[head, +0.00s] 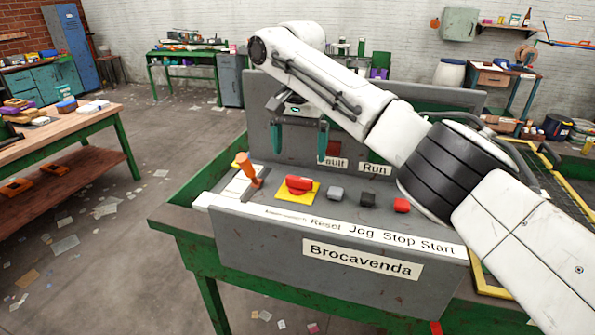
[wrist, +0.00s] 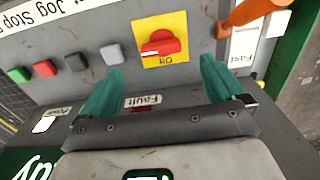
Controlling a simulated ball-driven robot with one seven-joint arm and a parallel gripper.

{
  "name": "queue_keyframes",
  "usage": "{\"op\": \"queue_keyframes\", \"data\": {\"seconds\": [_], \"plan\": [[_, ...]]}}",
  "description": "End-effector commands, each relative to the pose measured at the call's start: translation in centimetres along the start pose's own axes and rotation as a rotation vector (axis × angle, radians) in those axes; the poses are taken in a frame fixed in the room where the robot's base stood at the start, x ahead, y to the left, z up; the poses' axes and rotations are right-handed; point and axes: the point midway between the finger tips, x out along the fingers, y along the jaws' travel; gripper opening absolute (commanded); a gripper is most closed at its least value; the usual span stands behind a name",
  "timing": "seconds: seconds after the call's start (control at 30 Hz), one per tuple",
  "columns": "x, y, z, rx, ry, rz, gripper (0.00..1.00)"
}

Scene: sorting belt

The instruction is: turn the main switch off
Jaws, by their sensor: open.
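The main switch, a red rotary knob (head: 299,184) on a yellow plate (head: 301,199), sits on the grey control panel. In the wrist view the knob (wrist: 160,43) shows with its handle lying roughly crosswise, and an upside-down "Off" (wrist: 168,60) is printed on the plate. My gripper (head: 300,140) hangs above and behind the knob with its teal fingers pointing down, open and empty. In the wrist view my gripper (wrist: 160,72) has one finger on each side of the knob's line, apart from it.
An orange lever (head: 248,170) stands left of the switch. Right of the switch are a grey button (head: 336,193), a dark button (head: 367,199) and a red button (head: 402,205); a green button (wrist: 18,74) shows in the wrist view. An upright panel (head: 262,120) rises behind.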

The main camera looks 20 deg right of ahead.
Motion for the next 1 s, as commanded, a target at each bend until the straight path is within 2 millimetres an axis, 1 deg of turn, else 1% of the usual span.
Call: {"op": "queue_keyframes", "data": {"seconds": [0.03,0.2,0.4,0.6,0.83,0.87,1.0], "plan": [[1.0,0.1,0.0,0.0,-0.001,0.003,0.96],[4.0,0.1,0.0,0.0,-0.001,0.003,0.96],[6.6,0.0,0.0,0.0,0.0,0.002,0.96],[7.6,0.0,0.0,0.0,0.001,0.0,0.96],[7.6,0.0,0.0,0.0,0.001,0.0,0.96],[7.6,0.0,0.0,0.0,0.001,0.0,0.94],[7.6,0.0,0.0,0.0,0.001,0.0,0.8]]}}
